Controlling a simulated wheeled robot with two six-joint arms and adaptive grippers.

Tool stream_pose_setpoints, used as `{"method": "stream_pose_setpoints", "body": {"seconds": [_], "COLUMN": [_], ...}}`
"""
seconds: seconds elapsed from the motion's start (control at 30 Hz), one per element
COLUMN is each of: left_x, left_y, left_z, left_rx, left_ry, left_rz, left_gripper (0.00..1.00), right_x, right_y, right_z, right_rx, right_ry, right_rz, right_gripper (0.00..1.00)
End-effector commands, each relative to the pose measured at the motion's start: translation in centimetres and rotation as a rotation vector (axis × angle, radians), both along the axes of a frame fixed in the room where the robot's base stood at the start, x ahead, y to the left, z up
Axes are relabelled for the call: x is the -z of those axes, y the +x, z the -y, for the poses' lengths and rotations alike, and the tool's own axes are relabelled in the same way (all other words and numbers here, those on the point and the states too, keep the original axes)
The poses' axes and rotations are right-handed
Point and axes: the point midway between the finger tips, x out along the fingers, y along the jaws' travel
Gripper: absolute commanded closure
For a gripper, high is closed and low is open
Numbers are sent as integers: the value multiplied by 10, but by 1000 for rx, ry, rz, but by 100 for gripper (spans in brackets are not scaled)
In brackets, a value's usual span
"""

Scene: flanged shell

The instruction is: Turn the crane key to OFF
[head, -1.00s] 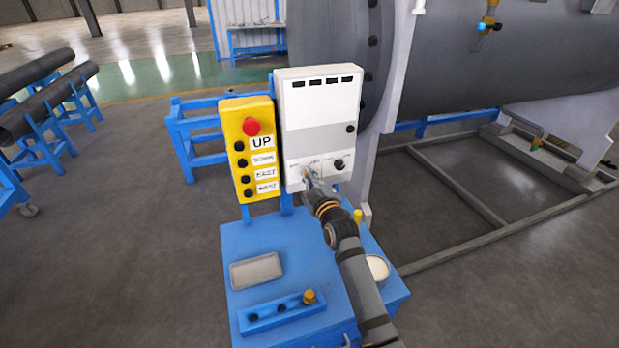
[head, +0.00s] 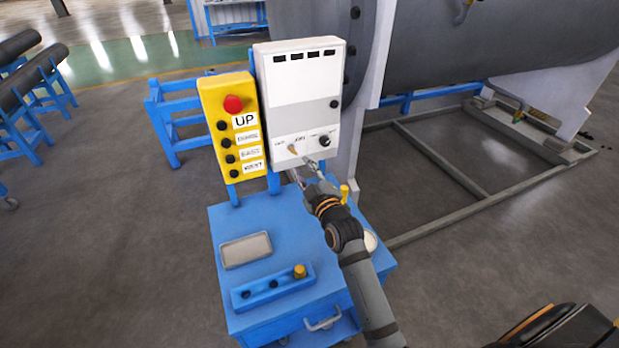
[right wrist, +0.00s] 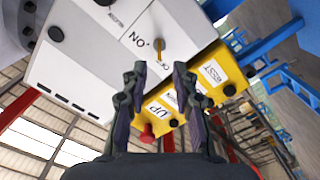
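The crane key (head: 292,149) is a small brass-coloured piece in the lower left of the white control box (head: 299,95). In the right wrist view the key (right wrist: 160,47) stands out beside an ON label, with another label partly visible near it. I cannot tell for sure which position it points to. My right gripper (head: 302,168) is in front of and just below the key, apart from it. In the right wrist view its two fingers (right wrist: 160,70) are spread and empty, with the key beyond the gap between their tips. My left gripper is not in view.
A black knob (head: 324,141) sits right of the key. The yellow pendant (head: 232,128) with a red button stands close on the left.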

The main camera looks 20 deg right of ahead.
Motion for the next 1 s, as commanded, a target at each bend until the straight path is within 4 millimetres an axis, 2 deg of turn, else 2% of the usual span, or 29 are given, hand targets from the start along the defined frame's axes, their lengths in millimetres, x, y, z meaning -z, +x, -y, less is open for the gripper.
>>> {"method": "stream_pose_setpoints", "body": {"seconds": [0.1,0.27,0.77,0.87,0.97,1.0], "left_x": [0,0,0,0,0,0], "left_y": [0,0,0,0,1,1], "left_z": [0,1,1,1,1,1], "left_rx": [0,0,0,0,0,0], "left_ry": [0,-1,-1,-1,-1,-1], "left_rz": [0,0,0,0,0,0], "left_gripper": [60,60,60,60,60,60], "right_x": [1,1,0,15,56,75], "right_y": [-25,-43,-47,-53,-78,-93], "right_z": [1,1,2,1,1,3], "right_rx": [1,1,0,-12,-20,-6], "right_ry": [0,-1,0,31,128,177], "right_rz": [-2,-1,-1,-71,-280,-386], "right_gripper": [72,72,72,72,72,72]}}
